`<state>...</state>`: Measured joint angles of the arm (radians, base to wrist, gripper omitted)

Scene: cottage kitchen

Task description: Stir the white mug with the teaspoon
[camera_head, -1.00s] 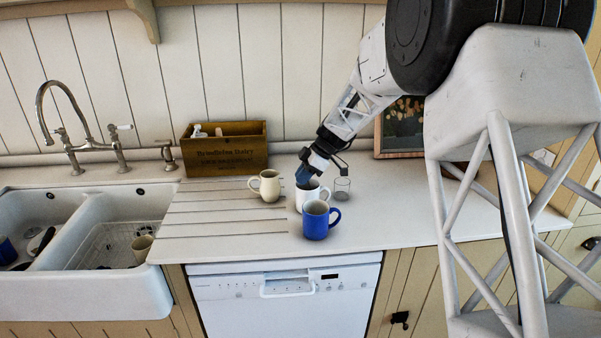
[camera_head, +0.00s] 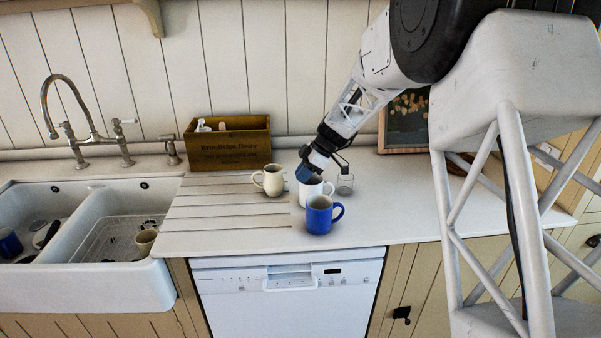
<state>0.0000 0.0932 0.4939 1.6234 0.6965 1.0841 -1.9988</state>
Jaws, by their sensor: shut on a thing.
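The white mug (camera_head: 311,192) stands upright on the counter, behind and a little left of the blue mug (camera_head: 319,216). My gripper (camera_head: 304,173) points down over the mug's mouth at its left side. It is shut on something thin. I take this for the teaspoon, but the spoon itself is hidden by the gripper and the mug wall. I cannot tell how deep it reaches or whether it touches the mug.
A cream mug (camera_head: 270,181) stands left of the white mug. A wooden box (camera_head: 228,146) and a framed picture (camera_head: 409,118) are at the back. The sink (camera_head: 85,262) is at left. The counter right of the glass is clear.

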